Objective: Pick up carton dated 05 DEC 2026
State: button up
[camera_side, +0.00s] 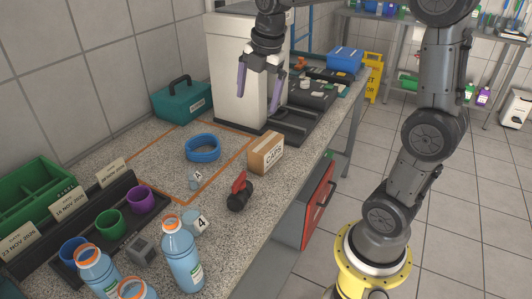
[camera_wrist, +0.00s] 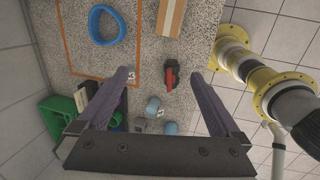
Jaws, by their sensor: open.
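No carton with a readable date of 05 DEC 2026 shows. A brown cardboard box (camera_side: 266,155) with a white label stands near the counter's front edge; its label does not read as a date. It is also at the top of the wrist view (camera_wrist: 171,16). Date cards stand on the dark rack at left: one reads 23 NOV 2026 (camera_side: 22,238), one 16 NOV 2026 (camera_side: 70,205), and a third (camera_side: 111,172) is too small to read surely. My gripper (camera_side: 257,96) is open and empty, high above the counter; its purple fingers also show in the wrist view (camera_wrist: 160,75).
A blue ring (camera_side: 202,147) lies inside an orange outline. A red-and-black object (camera_side: 239,191), a numbered cylinder (camera_side: 194,222) and light-blue bottles (camera_side: 181,255) stand nearby. The dark rack (camera_side: 127,226) holds coloured cups. A teal box (camera_side: 183,99) and white machine (camera_side: 230,65) stand behind.

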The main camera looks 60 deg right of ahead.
jog(key=w+d+f+g, duration=0.1)
jog(key=w+d+f, duration=0.3)
jog(key=d+f, duration=0.1)
jog(key=m+g, duration=0.1)
send_near(265, 141)
jog(key=shift+y, duration=0.4)
jog(key=f, duration=0.7)
jog(key=shift+w+d+f, duration=0.15)
jog(key=shift+d, duration=0.25)
jog(key=shift+f, duration=3.15)
jog(key=c, duration=1.5)
